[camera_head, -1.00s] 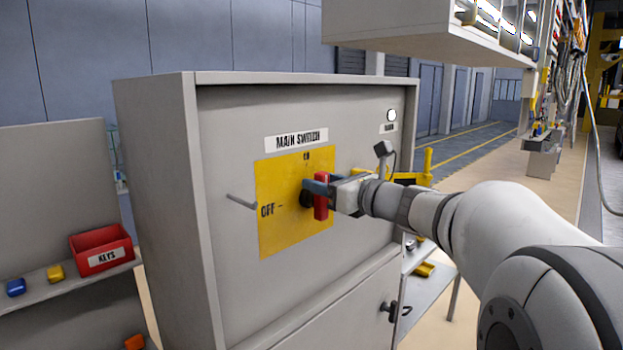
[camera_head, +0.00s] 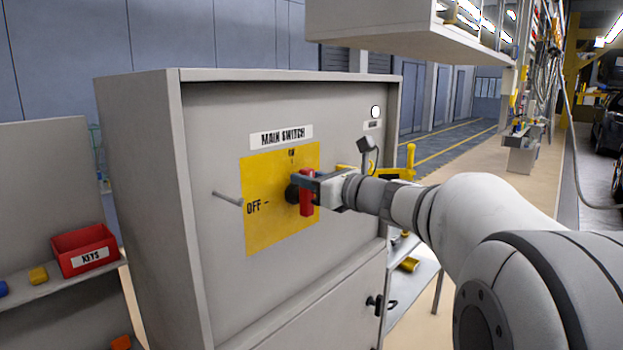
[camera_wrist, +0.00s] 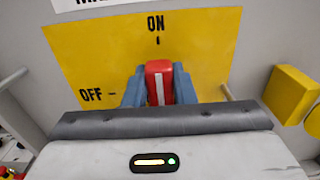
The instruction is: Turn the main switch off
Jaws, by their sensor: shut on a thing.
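The main switch is a red handle (camera_head: 306,193) on a yellow plate (camera_head: 262,225) on the front of a grey cabinet. The plate carries ON at the top and OFF at the left. In the wrist view the red handle (camera_wrist: 159,82) stands upright, its white line pointing up toward the ON mark. My gripper (camera_head: 304,186) is at the plate, with its blue-grey fingers on either side of the handle. It also shows in the wrist view (camera_wrist: 159,92), shut on the handle. The handle's lower part is hidden there by my gripper body.
A metal peg (camera_head: 227,198) sticks out left of the plate. A white lamp (camera_head: 376,112) is at the cabinet's upper right. A red KEYS bin (camera_head: 84,250) stands on the left shelf. A yellow part (camera_wrist: 291,95) is at the right in the wrist view.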

